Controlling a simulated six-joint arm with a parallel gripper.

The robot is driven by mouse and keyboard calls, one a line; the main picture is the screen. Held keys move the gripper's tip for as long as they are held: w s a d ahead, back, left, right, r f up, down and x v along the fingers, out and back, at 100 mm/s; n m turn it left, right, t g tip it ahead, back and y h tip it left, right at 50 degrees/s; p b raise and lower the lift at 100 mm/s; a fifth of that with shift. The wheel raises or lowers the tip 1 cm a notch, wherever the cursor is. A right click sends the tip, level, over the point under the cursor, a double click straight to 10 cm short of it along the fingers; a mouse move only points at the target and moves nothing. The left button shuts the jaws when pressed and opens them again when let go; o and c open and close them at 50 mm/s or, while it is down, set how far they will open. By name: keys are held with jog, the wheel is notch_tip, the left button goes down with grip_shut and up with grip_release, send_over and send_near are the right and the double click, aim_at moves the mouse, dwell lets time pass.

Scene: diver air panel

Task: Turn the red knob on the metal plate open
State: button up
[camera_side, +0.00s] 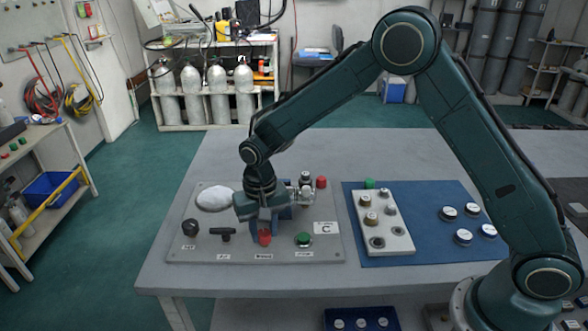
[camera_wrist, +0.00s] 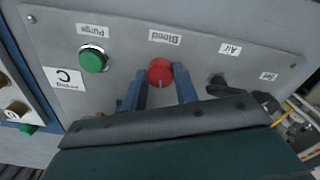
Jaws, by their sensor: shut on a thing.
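A short pale mark shows on the knob's face. In the side view the red knob (camera_side: 265,236) is near the plate's front edge, below my gripper. My gripper (camera_wrist: 163,80) has its two blue fingers on either side of the knob and is shut on it. From the side, the gripper (camera_side: 265,228) hides part of the knob and the plate behind it.
The plate also bears a green button (camera_wrist: 93,59), a black lever (camera_wrist: 222,85), a black knob (camera_side: 190,227), a white dial (camera_side: 215,197) and a red cap (camera_side: 321,182). A blue mat (camera_side: 420,240) with a fitting block (camera_side: 383,222) and several round parts is right.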

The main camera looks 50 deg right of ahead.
aim_at(264, 232)
jog(key=n, duration=1.3)
jog(key=shift+w+n, duration=0.1)
jog(key=shift+n, duration=0.2)
dwell(0.3)
jog(key=o, duration=1)
jog(key=shift+c, duration=0.2)
notch_tip(264, 232, up, 14)
jog(key=shift+d, duration=0.1)
